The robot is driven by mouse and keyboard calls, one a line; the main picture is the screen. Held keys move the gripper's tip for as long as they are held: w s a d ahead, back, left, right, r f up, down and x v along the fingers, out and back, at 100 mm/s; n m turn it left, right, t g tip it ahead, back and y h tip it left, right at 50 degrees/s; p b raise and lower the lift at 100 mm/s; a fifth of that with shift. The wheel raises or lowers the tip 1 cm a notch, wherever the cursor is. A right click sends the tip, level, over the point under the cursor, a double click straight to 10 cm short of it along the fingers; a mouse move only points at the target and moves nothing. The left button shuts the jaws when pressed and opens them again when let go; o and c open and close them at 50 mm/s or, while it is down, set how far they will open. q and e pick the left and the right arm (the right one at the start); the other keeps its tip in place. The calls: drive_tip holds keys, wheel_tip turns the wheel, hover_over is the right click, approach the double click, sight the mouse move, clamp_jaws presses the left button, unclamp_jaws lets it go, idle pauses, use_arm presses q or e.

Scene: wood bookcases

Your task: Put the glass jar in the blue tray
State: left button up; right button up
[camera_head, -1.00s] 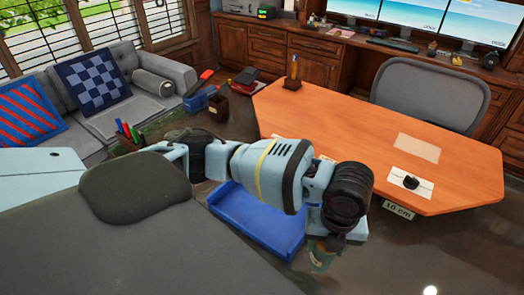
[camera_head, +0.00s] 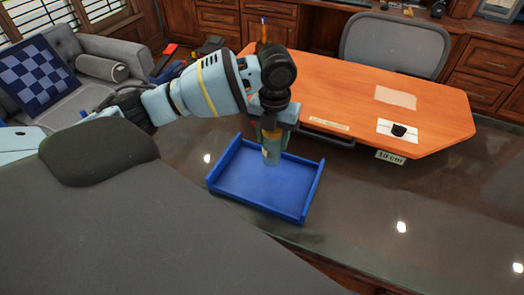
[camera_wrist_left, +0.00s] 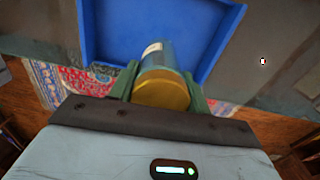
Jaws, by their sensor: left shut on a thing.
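The glass jar (camera_head: 271,150) is a greenish see-through cylinder with a yellow-gold lid. My left gripper (camera_head: 271,132) is shut on it near the lid and holds it upright over the back part of the blue tray (camera_head: 262,188). I cannot tell whether the jar's base touches the tray floor. In the left wrist view the jar (camera_wrist_left: 163,78) sits between the two green fingers of the left gripper (camera_wrist_left: 163,88), with the blue tray (camera_wrist_left: 110,28) beyond it. The tray is otherwise empty. My right gripper is not in view.
The blue tray stands on a dark glossy counter (camera_head: 370,200). Behind it is an orange wooden desk (camera_head: 350,95) with a white card and dark object (camera_head: 398,130). A grey chair (camera_head: 395,45) is behind the desk. The counter right of the tray is clear.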

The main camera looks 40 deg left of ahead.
sight(268, 148)
use_arm(q)
drive_tip(key=shift+w+a+r, duration=0.1)
drive_tip(key=shift+a+r, duration=0.15)
drive_tip(key=shift+a, duration=0.6)
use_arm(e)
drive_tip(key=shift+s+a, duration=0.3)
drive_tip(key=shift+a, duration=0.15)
use_arm(q)
drive_tip(key=shift+f, duration=0.1)
drive_tip(key=shift+f, duration=2.95)
wheel_tip(268, 148, down, 4)
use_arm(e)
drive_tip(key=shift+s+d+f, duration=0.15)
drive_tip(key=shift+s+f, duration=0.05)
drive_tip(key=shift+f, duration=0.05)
